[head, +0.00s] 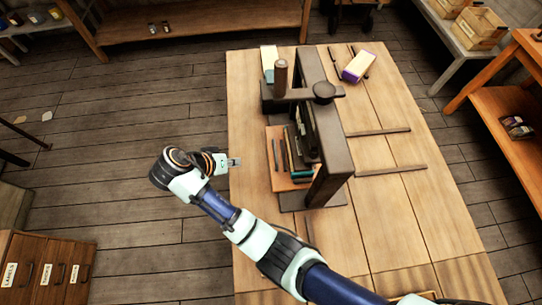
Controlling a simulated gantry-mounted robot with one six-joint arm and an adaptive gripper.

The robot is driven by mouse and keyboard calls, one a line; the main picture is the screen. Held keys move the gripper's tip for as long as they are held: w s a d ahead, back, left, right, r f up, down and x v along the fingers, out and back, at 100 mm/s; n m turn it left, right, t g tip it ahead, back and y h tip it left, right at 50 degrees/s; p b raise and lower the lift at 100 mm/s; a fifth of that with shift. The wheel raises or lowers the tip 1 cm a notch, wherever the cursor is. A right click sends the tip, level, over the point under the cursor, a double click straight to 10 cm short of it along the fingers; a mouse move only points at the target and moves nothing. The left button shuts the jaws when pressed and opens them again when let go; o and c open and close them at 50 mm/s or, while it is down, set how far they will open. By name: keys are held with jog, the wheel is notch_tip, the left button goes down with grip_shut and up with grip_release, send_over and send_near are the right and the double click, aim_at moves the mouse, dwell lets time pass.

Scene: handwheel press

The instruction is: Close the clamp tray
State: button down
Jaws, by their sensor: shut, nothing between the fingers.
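The dark handwheel press (328,185) stands on the wooden table, with its crossbar, round hub and upright handle (281,78) on top. The reddish-brown tray (275,180), which looks like the clamp tray, sticks out from the left side of the press. Books or slats in dark, tan and teal lie on it. Its right part is hidden by the press frame. My gripper (236,162) is shut and empty. It is at the table's left edge, left of the tray and apart from it, with its fingers pointing right towards the tray.
A purple-and-cream box (358,66) and a pale block (269,57) lie at the table's far end. Thin dark bars (391,170) lie right of the press. The table's right side (410,215) is mostly clear. Shelves and drawers (45,268) stand around.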

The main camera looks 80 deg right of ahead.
jog(key=b+x, duration=0.4)
jog(key=x, duration=0.5)
jog(key=shift+f+b, duration=0.1)
jog(key=shift+b, duration=0.25)
jog(key=s, duration=0.1)
jog(key=s+d, duration=0.1)
jog(key=s, duration=0.1)
jog(key=shift+d+f, duration=0.25)
jog(key=shift+s+d, duration=0.15)
jog(key=shift+s, duration=0.25)
jog(key=shift+r, duration=0.15)
